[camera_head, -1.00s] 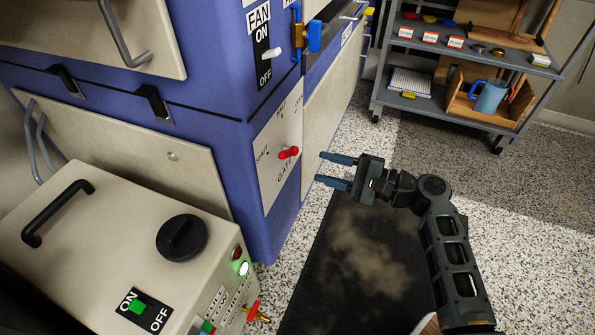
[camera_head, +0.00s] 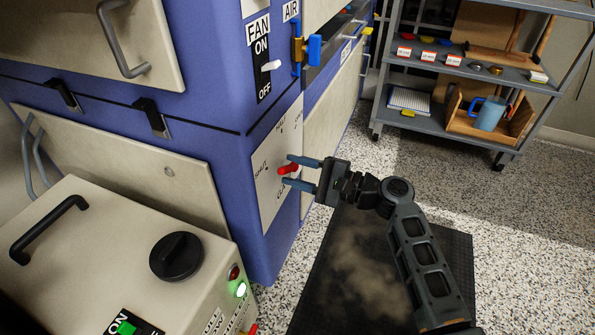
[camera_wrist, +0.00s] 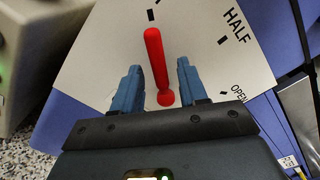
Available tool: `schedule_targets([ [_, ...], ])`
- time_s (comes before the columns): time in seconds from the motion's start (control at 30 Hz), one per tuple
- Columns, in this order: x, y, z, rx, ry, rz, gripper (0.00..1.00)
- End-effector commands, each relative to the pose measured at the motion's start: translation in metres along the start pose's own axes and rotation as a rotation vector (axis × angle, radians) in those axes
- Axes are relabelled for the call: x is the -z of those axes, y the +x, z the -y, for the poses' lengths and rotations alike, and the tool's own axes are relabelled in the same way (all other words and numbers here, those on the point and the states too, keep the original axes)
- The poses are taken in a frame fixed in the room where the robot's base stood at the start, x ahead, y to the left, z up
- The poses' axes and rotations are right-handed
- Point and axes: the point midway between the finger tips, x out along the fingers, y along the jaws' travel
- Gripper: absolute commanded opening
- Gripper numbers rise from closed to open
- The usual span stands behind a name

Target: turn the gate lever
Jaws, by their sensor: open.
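The gate lever is a red handle (camera_head: 288,169) on a pale panel (camera_head: 268,180) at the corner of the blue machine. The panel is marked SHUT, HALF, OPEN and GATE. My gripper (camera_head: 303,173) is open at the panel, one finger above the lever and one below it in the head view. In the wrist view the red lever (camera_wrist: 157,65) stands between the two blue fingers (camera_wrist: 158,90), with a gap on each side. It points toward a tick at the top of the panel, away from HALF and OPEN.
A yellow and blue air valve (camera_head: 308,48) and a white fan switch (camera_head: 271,65) sit above the panel. A cream box with a black knob (camera_head: 176,256) stands at the lower left. A grey shelf cart (camera_head: 440,120) is behind. A dark mat (camera_head: 350,270) lies on the floor.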

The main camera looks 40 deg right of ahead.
Motion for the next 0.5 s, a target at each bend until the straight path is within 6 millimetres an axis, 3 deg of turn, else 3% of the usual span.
schedule_targets([
  [0.07, -0.0001, -0.0001, 0.0000, 0.000, 0.000, 0.000, 0.43],
  [0.5, 0.0000, -0.0003, -0.0002, 0.000, 0.000, 0.000, 0.00],
])
